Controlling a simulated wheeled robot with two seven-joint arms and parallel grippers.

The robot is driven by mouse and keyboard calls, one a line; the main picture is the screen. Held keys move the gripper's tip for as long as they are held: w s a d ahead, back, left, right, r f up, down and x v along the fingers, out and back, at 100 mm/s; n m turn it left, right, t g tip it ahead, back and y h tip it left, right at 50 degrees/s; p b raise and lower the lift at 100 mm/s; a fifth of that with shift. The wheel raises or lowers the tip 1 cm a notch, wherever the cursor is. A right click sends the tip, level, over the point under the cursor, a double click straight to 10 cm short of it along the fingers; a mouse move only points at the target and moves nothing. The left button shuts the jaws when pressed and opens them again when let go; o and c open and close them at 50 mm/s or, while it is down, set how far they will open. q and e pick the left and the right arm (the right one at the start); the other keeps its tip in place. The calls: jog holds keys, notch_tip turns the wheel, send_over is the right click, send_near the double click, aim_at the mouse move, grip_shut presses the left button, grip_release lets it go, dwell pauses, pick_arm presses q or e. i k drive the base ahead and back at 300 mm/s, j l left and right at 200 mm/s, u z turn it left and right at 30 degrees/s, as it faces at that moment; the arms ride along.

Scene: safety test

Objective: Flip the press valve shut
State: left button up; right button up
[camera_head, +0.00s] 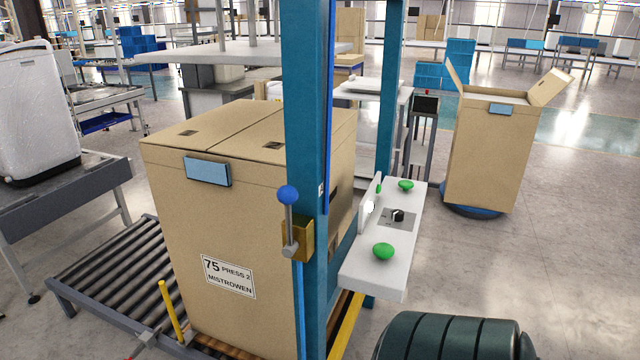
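The press valve is a brass-coloured block (299,240) on the left side of a blue upright post (308,120). Its grey lever (289,225) stands upright and ends at the top in a blue ball knob (288,195). Neither of my grippers shows in the head view.
A tall cardboard box (235,245) stands behind the post at the end of a roller conveyor (100,280). A white control panel (375,270) with green buttons juts out right of the post. A yellow post (172,312) stands low at left. A dark ribbed shape (450,338) fills the bottom right.

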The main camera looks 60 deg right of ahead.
aim_at(287, 195)
jog(key=z, duration=1.7)
